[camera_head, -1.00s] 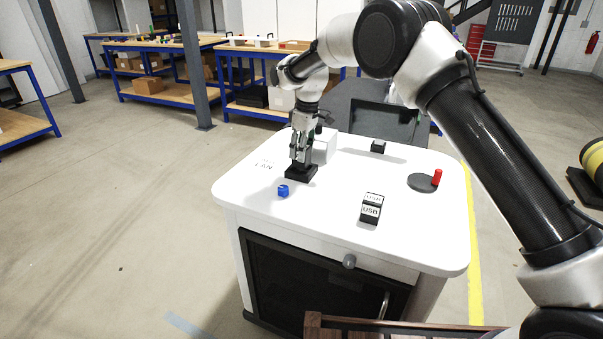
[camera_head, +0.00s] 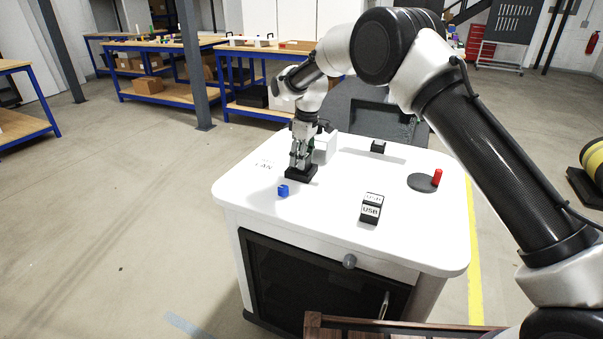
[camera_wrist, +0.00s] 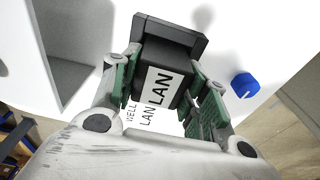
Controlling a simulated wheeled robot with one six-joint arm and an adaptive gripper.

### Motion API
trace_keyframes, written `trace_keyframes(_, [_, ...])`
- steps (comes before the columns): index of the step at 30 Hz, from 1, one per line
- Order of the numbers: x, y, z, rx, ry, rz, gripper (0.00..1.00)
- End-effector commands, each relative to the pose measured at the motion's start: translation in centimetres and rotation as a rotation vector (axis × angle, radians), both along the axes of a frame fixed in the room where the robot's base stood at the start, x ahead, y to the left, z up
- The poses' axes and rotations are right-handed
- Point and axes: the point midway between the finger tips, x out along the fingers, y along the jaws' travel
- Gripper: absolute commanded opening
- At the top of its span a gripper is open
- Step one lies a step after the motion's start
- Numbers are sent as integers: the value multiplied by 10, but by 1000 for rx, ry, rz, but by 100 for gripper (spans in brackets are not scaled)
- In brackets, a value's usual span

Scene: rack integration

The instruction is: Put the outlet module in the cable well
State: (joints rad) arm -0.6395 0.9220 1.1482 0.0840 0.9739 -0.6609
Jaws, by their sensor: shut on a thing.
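The outlet module appears to be the black block (camera_wrist: 168,62) with a wide flange and white LAN labels. My gripper (camera_wrist: 165,88) is shut on it, with green finger pads on both sides. In the head view, my gripper (camera_head: 301,158) points down at the black block (camera_head: 301,174) at the desk top's left; I cannot tell whether the block touches the desk. WELL and LAN lettering (camera_wrist: 140,115) is on the white top beside the block. The cable well's opening cannot be made out; the gripper and block cover that area.
The middle is clear.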

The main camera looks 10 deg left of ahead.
Motion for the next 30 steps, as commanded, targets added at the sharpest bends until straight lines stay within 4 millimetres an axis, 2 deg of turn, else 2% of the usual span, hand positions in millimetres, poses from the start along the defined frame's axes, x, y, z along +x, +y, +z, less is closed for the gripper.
trace_keyframes(6, [0, 0, -4, 0, 0, 0, 18])
trace_keyframes(7, [0, 0, -4, 0, 0, 0, 50])
trace_keyframes(10, [0, 0, -4, 0, 0, 0, 68])
trace_keyframes(22, [0, 0, 0, 0, 0, 0, 69])
trace_keyframes(26, [0, -2, 18, 2, -2, 0, 69])
trace_keyframes(30, [-1, -6, 50, 3, -3, 0, 69])
